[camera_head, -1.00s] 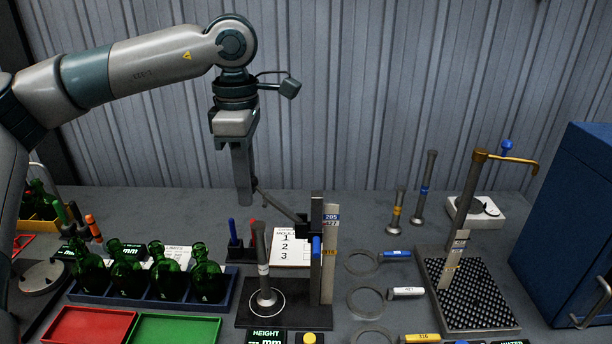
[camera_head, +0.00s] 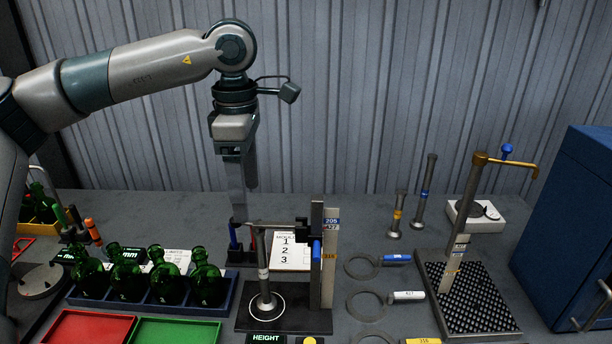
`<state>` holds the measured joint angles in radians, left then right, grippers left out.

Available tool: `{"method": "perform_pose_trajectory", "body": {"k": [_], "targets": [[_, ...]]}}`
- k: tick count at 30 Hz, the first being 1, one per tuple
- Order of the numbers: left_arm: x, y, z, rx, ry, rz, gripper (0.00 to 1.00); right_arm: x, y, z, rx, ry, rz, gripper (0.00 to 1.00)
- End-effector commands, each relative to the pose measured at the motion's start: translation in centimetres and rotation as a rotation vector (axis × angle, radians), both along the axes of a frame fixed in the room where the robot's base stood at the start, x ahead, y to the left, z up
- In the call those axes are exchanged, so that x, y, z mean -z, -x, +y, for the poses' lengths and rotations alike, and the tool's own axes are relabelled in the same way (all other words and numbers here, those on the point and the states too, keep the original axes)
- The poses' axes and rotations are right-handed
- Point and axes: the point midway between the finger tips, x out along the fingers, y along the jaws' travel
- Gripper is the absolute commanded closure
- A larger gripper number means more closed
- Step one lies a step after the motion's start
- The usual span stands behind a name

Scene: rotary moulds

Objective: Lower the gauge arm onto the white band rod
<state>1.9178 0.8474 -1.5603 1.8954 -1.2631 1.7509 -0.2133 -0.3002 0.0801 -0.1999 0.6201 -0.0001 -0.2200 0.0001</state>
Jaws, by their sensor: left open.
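The height gauge stands on a dark base (camera_head: 300,322) with an upright post (camera_head: 316,262). Its gauge arm (camera_head: 278,224) now runs nearly level from the post to the left, over the top of the white band rod. The white band rod (camera_head: 263,262) stands upright on its round foot inside a white ring on the base. The arm's end is at the rod's top; whether it touches I cannot tell. My left gripper (camera_head: 238,212) points down at the arm's left end, its fingers apart, with the arm tip beside or between them. My right gripper is not in view.
Green bottles (camera_head: 167,284) stand in a blue rack left of the gauge, behind a red tray (camera_head: 90,326) and a green tray (camera_head: 172,330). A card (camera_head: 288,252) and pen holder (camera_head: 242,256) are behind. Ring gauges (camera_head: 366,305) and another stand (camera_head: 470,300) are right.

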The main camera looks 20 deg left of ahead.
Motion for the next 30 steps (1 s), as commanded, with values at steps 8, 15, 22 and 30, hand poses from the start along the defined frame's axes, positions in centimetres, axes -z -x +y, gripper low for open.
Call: {"method": "perform_pose_trajectory", "body": {"k": [8,15,22,30], "targets": [[-0.4,0.0,0.0,0.0,0.0,0.0,0.28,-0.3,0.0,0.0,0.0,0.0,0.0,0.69],[-2.0,0.0,0.0,0.0,0.0,0.0,0.28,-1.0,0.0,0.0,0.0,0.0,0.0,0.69],[-3.5,0.0,0.0,0.001,0.0,0.0,0.28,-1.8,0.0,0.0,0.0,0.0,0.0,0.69],[-5.3,0.0,0.0,0.0,0.001,0.0,0.28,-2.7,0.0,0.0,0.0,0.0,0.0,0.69]]}}
